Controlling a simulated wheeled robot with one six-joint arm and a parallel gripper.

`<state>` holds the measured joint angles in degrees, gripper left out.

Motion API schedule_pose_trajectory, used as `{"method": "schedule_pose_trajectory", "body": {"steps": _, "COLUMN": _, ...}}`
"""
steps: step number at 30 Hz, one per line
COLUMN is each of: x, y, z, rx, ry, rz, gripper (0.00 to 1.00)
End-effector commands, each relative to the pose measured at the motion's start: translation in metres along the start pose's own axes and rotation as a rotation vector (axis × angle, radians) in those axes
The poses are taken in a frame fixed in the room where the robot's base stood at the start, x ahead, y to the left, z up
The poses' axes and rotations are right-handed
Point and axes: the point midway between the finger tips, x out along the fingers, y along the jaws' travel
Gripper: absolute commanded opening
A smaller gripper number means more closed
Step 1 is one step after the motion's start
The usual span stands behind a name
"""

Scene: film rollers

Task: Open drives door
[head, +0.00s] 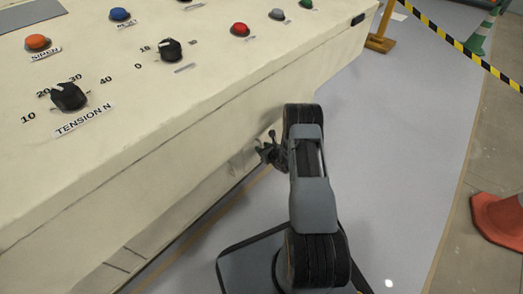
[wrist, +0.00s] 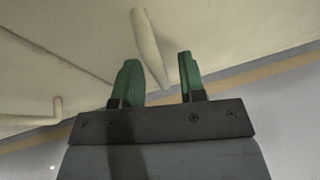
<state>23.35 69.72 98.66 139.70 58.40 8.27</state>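My gripper (wrist: 158,60) is open in the wrist view, its two green fingers apart. A cream bar handle (wrist: 147,38) on the cabinet front reaches down into the gap between them. I cannot tell whether either finger touches it. A second cream handle (wrist: 45,119) shows at the left, on another part of the cream front. In the head view my gripper (head: 267,149) is small and dark, close to the side of the cream console (head: 200,140). No drives label is readable on any door, and the door seams there are faint.
The console top carries knobs and buttons, such as the tension knob (head: 68,97) and a red button (head: 240,29). Grey floor (head: 400,150) lies open to the right. An orange cone (head: 498,222) and a yellow-black barrier tape (head: 460,45) stand farther right.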

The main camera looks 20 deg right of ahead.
Motion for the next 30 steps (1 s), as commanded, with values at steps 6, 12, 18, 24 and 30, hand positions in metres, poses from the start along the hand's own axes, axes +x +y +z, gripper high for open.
{"method": "schedule_pose_trajectory", "body": {"steps": 6, "x": 0.0100, "y": 0.0012, "z": -0.0002, "rx": 0.000, "ry": 0.001, "rz": 0.002, "gripper": 0.38}}
{"method": "schedule_pose_trajectory", "body": {"steps": 12, "x": 0.0103, "y": 0.0013, "z": 0.0003, "rx": 0.000, "ry": 0.001, "rz": 0.002, "gripper": 0.38}}
{"method": "schedule_pose_trajectory", "body": {"steps": 18, "x": 0.0102, "y": 0.0013, "z": 0.0004, "rx": 0.000, "ry": 0.001, "rz": 0.002, "gripper": 0.25}}
{"method": "schedule_pose_trajectory", "body": {"steps": 24, "x": 0.0101, "y": 0.0013, "z": 0.0004, "rx": 0.000, "ry": 0.000, "rz": 0.002, "gripper": 0.06}}
{"method": "schedule_pose_trajectory", "body": {"steps": 30, "x": 0.0101, "y": 0.0013, "z": 0.0004, "rx": 0.000, "ry": 0.000, "rz": 0.002, "gripper": 0.00}}
